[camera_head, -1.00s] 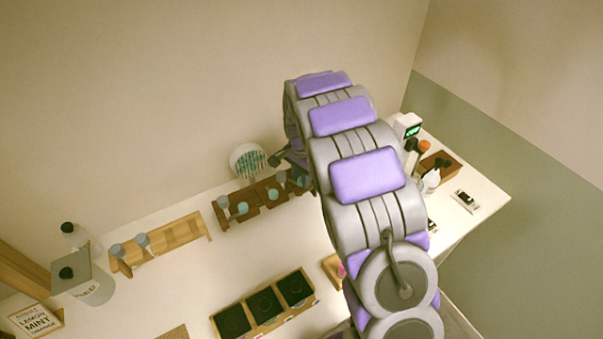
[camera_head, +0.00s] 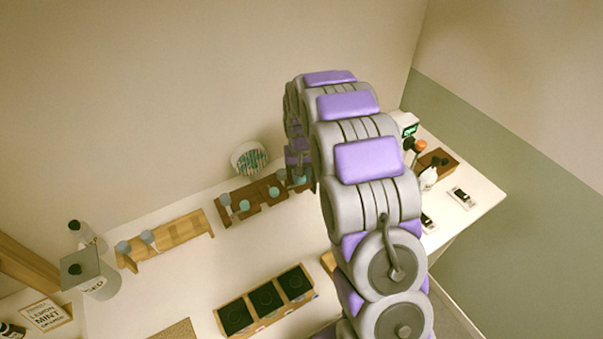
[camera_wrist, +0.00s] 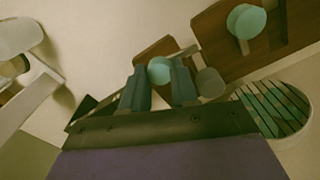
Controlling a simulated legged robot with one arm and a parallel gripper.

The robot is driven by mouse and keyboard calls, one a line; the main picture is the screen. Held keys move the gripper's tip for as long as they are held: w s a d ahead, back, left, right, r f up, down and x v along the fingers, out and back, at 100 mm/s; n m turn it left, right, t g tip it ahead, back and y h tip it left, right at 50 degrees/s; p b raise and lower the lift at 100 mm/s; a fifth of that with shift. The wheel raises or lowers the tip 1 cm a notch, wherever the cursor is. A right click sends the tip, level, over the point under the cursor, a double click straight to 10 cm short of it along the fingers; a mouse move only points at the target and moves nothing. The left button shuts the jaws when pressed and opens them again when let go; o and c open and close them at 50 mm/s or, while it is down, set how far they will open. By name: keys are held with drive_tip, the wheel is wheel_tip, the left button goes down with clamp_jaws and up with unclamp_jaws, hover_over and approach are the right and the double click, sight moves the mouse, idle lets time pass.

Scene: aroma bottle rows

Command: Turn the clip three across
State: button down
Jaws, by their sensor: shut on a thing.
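A dark brown rack (camera_head: 255,205) near the back wall bears several clips with round pale teal ends. One such clip (camera_head: 273,193) stands clear of my arm in the head view. My gripper (camera_head: 299,170) is at the rack's right end, partly hidden by my arm. In the wrist view my gripper (camera_wrist: 159,82) is shut on a clip with a teal round end (camera_wrist: 160,69), between its two dark fingers. A grey round part (camera_wrist: 209,83) shows just right of the fingers. Another teal clip (camera_wrist: 246,21) stands farther along the brown wood.
A round white holder with teal stripes (camera_head: 250,158) stands behind the rack, close to my gripper. A light wood rack (camera_head: 180,232) with grey-blue clips stands left. A tray with dark squares (camera_head: 235,317) is in front. Bare white table (camera_head: 190,275) lies between.

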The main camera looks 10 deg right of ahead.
drive_tip(key=shift+w+r+n, duration=0.2)
drive_tip(key=shift+n, duration=0.6)
drive_tip(key=c, duration=1)
unclamp_jaws()
drive_tip(key=shift+f, duration=0.15)
drive_tip(key=shift+o, duration=0.7)
drive_tip(key=shift+s+a, duration=0.1)
wheel_tip(320, 180, up, 17)
drive_tip(key=p, duration=0.1)
